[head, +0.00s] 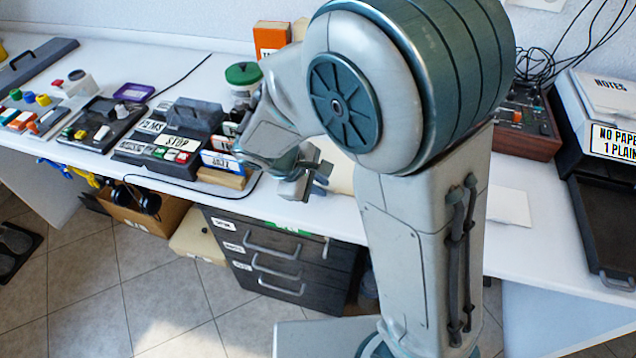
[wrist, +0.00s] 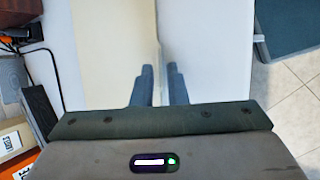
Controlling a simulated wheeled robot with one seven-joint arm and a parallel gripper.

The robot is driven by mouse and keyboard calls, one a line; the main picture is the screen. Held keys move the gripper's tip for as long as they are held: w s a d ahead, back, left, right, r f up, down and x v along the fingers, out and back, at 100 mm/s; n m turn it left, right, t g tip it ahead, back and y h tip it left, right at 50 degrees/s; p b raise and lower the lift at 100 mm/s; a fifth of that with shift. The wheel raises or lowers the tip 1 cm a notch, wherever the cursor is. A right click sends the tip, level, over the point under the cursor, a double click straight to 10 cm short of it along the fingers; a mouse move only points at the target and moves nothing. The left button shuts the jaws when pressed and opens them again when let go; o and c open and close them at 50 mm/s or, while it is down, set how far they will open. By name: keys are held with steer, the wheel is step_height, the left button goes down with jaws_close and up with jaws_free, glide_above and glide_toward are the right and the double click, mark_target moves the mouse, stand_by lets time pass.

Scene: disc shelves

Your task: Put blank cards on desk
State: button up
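My gripper (head: 306,178) hangs over the front part of the white desk (head: 85,60) in the head view. In the wrist view its two fingers (wrist: 160,85) stand a small gap apart. A plain cream, card-like piece (wrist: 112,50) lies beyond and to the left of the fingers. Its right edge lines up with the gap. I cannot tell whether the fingers touch it. Part of a cream piece (head: 340,178) also shows behind my gripper in the head view, mostly hidden by my arm. I see no clearly marked blank cards.
A box with STOP and FILMS labels (head: 165,140) and a green-lidded jar (head: 243,78) stand left of my gripper. A paper tray marked NO PAPER (head: 590,180) is at the right. A dark drawer unit (head: 275,262) stands below the desk.

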steer(key=p+v, duration=0.3)
steer(key=v, duration=0.9)
steer(key=s+d+m+y, duration=0.3)
steer(key=d+m, duration=0.3)
steer(key=d, duration=0.3)
steer(key=s+d+r+m+y, duration=0.1)
steer(key=s+d+m+y, duration=0.2)
steer(key=s+d+m, duration=0.3)
steer(key=d+m, duration=0.1)
steer(key=d, duration=0.2)
steer(key=shift+s+r+g, duration=0.15)
steer(key=shift+s+g, duration=0.05)
steer(key=shift+g, duration=0.2)
